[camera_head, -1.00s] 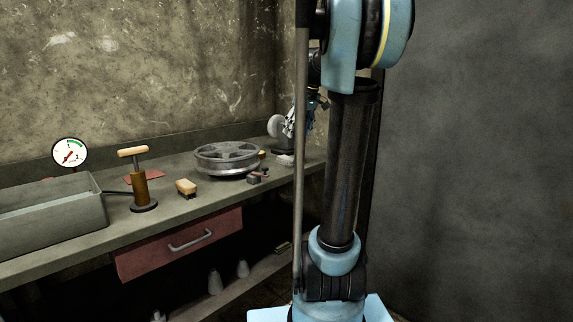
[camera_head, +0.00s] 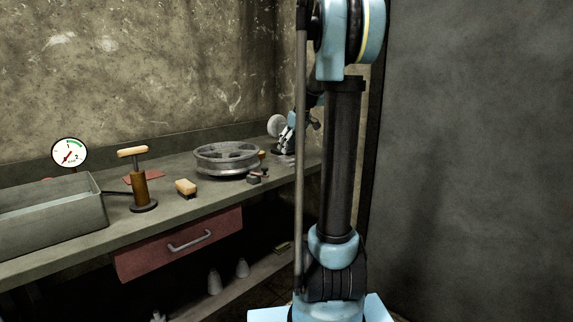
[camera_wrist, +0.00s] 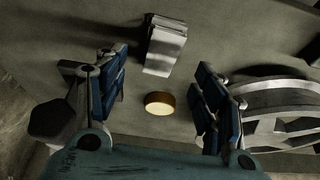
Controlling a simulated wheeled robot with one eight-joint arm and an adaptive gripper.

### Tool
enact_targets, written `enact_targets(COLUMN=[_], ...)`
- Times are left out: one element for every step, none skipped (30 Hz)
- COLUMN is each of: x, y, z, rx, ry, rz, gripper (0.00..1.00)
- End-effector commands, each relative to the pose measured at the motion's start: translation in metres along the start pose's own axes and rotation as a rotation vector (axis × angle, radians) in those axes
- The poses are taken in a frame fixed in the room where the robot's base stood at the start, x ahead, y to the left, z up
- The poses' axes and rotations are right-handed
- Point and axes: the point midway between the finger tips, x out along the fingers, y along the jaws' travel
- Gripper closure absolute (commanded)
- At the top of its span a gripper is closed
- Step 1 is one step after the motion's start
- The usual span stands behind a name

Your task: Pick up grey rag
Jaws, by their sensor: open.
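A light grey, folded, block-like thing (camera_wrist: 166,45), which looks like the grey rag, lies on the bench in the upper middle of the wrist view. My gripper (camera_wrist: 161,78) is open, with a blue-padded finger on each side of the picture. The grey rag lies between and a little beyond the fingertips, with no contact that I can see. In the head view my gripper (camera_head: 287,138) is small and low over the far end of the bench, partly behind my arm. I cannot clearly make out the rag there.
A round wooden piece (camera_wrist: 160,103) stands between my fingers, below the rag. A spoked metal wheel (camera_head: 227,158) lies close by, at the right of the wrist view (camera_wrist: 290,105). A brush (camera_head: 186,188), a wooden-handled tool (camera_head: 140,185) and a grey tray (camera_head: 75,219) are farther left.

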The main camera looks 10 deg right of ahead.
Motion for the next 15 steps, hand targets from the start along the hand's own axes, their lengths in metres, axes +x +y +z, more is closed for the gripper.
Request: enact_targets(x=[0.005, 0.008, 0.01, 0.011, 0.012, 0.014, 0.016, 0.018, 0.023, 0.026, 0.031, 0.037, 0.041, 0.045, 0.05], y=[0.0, 0.0, 0.0, 0.0, 0.0, 0.0, 0.0, 0.001, 0.001, 0.001, 0.001, 0.002, 0.003, 0.003, 0.003], z=[0.0, 0.0, 0.0, 0.0, 0.0, 0.0, 0.0, 0.0, 0.0, 0.0, 0.0, 0.0, 0.0, 0.0, 0.001], rx=[-0.001, -0.001, -0.001, -0.001, -0.001, -0.001, -0.001, -0.001, -0.001, -0.001, -0.001, -0.001, -0.001, -0.001, -0.001], ry=[0.0, 0.0, 0.0, 0.0, 0.0, 0.0, 0.0, 0.0, 0.0, 0.0, 0.0, 0.0, 0.0, 0.0, 0.0], rz=[0.0, 0.0, 0.0, 0.0, 0.0, 0.0, 0.0, 0.0, 0.0, 0.0, 0.0, 0.0, 0.0, 0.0, 0.0], gripper=[0.37, 0.37, 0.37, 0.37, 0.37, 0.37, 0.37, 0.37, 0.37, 0.37, 0.37, 0.37, 0.37, 0.37, 0.37])
